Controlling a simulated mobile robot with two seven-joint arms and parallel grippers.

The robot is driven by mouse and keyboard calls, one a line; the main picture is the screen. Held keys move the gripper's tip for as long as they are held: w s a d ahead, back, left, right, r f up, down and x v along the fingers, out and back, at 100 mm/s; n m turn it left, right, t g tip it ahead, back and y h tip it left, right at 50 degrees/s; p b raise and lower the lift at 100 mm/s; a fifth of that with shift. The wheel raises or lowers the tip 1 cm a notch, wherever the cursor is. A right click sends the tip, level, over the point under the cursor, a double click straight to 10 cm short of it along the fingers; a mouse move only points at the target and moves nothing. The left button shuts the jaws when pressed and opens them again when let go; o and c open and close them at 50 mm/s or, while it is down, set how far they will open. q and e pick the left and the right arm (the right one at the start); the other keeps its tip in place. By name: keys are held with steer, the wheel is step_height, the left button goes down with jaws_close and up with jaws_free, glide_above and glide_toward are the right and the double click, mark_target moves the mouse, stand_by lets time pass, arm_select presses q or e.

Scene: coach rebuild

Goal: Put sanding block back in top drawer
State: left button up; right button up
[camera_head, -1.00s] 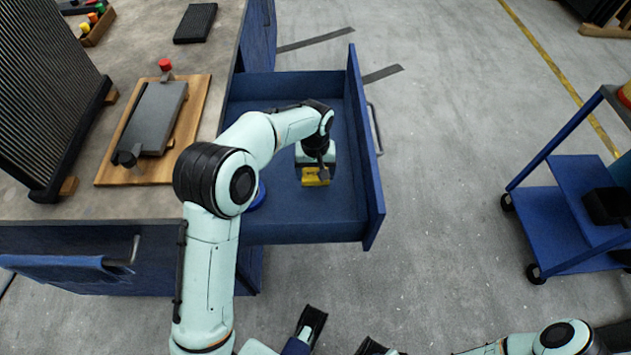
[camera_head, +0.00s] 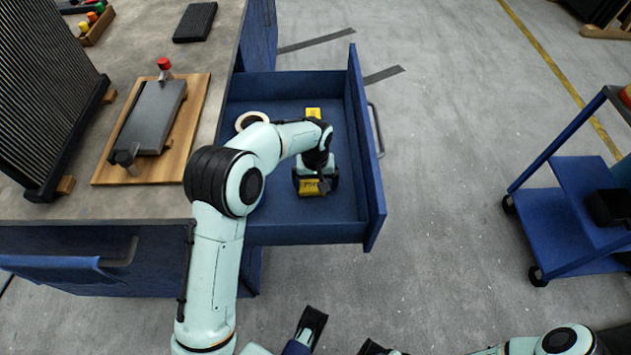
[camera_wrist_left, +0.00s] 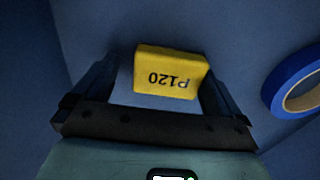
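The sanding block, yellow and marked P120, shows in the left wrist view (camera_wrist_left: 171,73) between the fingers of my left gripper (camera_wrist_left: 160,85). A gap shows between the left finger and the block; at the right its edge meets the finger in the picture. In the head view the block (camera_head: 311,188) is low inside the pulled-out blue drawer (camera_head: 375,215), at my left gripper (camera_head: 318,183). I cannot tell if it touches the drawer floor. A second yellow block (camera_head: 313,112) lies farther back in the drawer. My right gripper is unclear at the bottom edge.
A beige tape ring (camera_head: 243,119) lies in the drawer, partly behind my arm. A blue tape roll (camera_wrist_left: 282,88) lies beside the gripper in the wrist view. The bench (camera_head: 60,205) stands left, a blue cart (camera_head: 555,215) right. Open floor lies between drawer and cart.

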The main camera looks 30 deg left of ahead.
mark_target(315, 184)
arm_select(q)
steer(key=shift+r, duration=0.1)
steer(key=shift+r, duration=0.35)
step_height(315, 184, up, 12)
steer(key=p, duration=0.2)
steer(key=shift+f+p, duration=0.25)
steer(key=shift+p, duration=0.05)
arm_select(e)
steer(key=shift+s+a+r+g, duration=0.2)
steer(key=shift+s+r, duration=0.25)
steer(key=shift+r, duration=0.2)
steer(key=shift+s+a+r+g, duration=0.1)
steer(key=shift+s+r+g, duration=0.1)
steer(key=shift+s+r, duration=0.35)
steer(key=shift+w, duration=0.1)
